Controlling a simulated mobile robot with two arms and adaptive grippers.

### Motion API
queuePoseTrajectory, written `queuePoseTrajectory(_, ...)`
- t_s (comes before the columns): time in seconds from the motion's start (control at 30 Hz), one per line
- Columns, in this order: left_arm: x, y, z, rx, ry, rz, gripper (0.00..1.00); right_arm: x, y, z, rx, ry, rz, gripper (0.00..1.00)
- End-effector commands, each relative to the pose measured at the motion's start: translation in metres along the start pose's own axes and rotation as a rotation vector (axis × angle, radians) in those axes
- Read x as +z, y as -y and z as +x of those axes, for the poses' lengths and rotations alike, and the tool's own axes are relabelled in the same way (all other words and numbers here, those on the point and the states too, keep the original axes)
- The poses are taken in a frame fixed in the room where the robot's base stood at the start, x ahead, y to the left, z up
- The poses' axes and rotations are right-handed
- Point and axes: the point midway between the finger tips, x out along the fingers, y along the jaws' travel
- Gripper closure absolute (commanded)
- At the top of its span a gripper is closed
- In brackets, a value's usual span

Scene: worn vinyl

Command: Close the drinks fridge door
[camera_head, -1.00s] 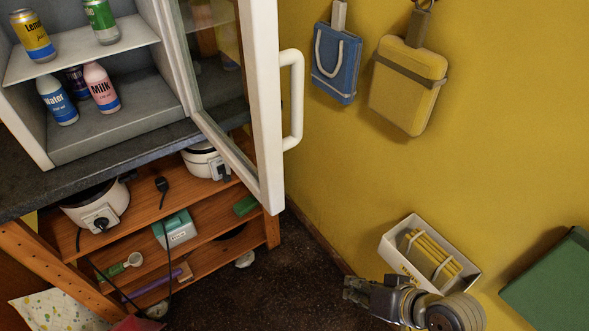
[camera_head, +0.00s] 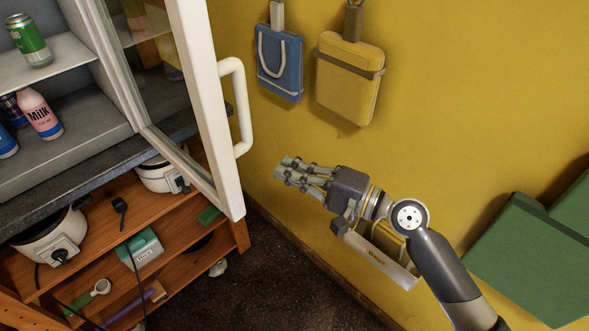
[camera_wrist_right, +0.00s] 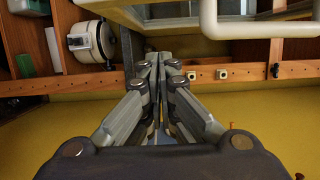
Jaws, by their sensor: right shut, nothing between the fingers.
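The drinks fridge (camera_head: 80,115) stands on the dark counter with its door open. The white-framed glass door (camera_head: 205,110) swings out towards the yellow wall. Its white handle (camera_head: 243,108) is on the outer side, facing right; it also shows at the top of the right wrist view (camera_wrist_right: 255,28). My right gripper (camera_head: 281,168) is shut and empty. It is to the right of the door and below the handle, apart from both in the head view. In the right wrist view its fingers (camera_wrist_right: 155,62) are together. My left gripper is not in view.
Cans and bottles, such as the milk bottle (camera_head: 40,113), stand inside the fridge. A blue bag (camera_head: 280,68) and a yellow bag (camera_head: 348,80) hang on the wall. A box (camera_head: 385,262) and a green case (camera_head: 535,255) are at the right. Wooden shelves (camera_head: 200,235) hold cookers below.

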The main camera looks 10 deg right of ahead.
Motion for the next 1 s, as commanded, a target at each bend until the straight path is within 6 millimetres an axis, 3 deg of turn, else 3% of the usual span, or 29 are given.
queuePoseTrajectory(0.2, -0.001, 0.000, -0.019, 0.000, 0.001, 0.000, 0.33, 0.000, 0.005, 0.050, -0.003, 0.000, 0.001, 1.00)
queuePoseTrajectory(0.3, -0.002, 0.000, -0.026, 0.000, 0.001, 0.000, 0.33, 0.006, 0.004, 0.064, 0.001, 0.003, 0.001, 1.00)
queuePoseTrajectory(0.6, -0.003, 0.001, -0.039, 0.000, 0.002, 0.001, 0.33, 0.038, 0.001, 0.069, 0.002, 0.001, -0.002, 1.00)
queuePoseTrajectory(1.0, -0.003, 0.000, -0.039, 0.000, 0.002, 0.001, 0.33, 0.040, 0.000, 0.070, 0.002, 0.001, -0.003, 1.00)
